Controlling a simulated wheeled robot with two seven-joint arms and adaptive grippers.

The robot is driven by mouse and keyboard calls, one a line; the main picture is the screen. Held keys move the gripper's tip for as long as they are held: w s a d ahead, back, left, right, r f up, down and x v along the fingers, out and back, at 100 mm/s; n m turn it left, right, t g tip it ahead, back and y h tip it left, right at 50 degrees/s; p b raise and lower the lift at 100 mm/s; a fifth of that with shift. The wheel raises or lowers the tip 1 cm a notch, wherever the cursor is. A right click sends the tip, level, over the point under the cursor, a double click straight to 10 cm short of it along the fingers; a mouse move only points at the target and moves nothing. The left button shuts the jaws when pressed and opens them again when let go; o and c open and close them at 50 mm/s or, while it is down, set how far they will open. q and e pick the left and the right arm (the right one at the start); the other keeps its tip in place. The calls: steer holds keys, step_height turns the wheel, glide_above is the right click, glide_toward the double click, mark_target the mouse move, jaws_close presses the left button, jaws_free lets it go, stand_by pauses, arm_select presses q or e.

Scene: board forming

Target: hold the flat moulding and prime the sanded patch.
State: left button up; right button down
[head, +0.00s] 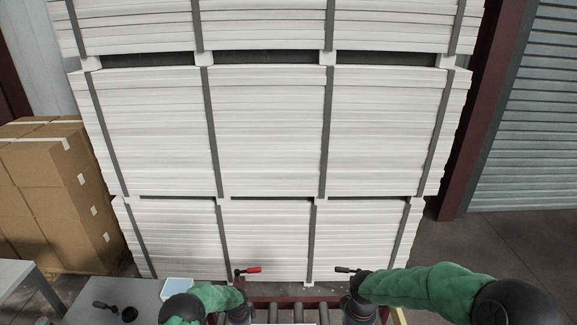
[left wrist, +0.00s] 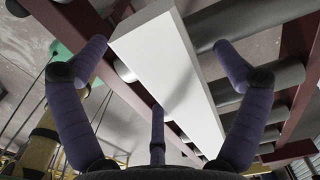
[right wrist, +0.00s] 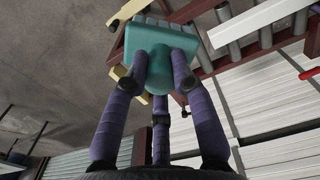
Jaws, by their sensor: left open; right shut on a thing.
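The flat moulding (left wrist: 165,65) is a long white board lying across the rollers in the left wrist view. My left gripper (left wrist: 160,75) is open, with its purple fingers spread on both sides of the moulding. A greyish area shows on the board; I cannot tell whether it is the sanded patch or shadow. My right gripper (right wrist: 160,65) is shut on a teal tool (right wrist: 155,40) with a broad, block-like head. In the head view my left gripper (head: 240,312) and right gripper (head: 358,308) are at the bottom edge, and the tool is not visible there.
A roller frame (head: 283,303) with dark red rails lies below the grippers. A red-handled clamp (head: 248,270) and a black-handled one (head: 348,270) stand at its far side. A grey table (head: 85,318) at left bears a pale tray (head: 177,287) and a black cup (head: 129,313). Stacked white boards (head: 265,140) block the back.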

arm_select(q)
steer(key=c, duration=1.2)
steer(key=shift+c, duration=0.2)
steer(key=shift+s+f, duration=0.15)
steer(key=shift+s, duration=0.05)
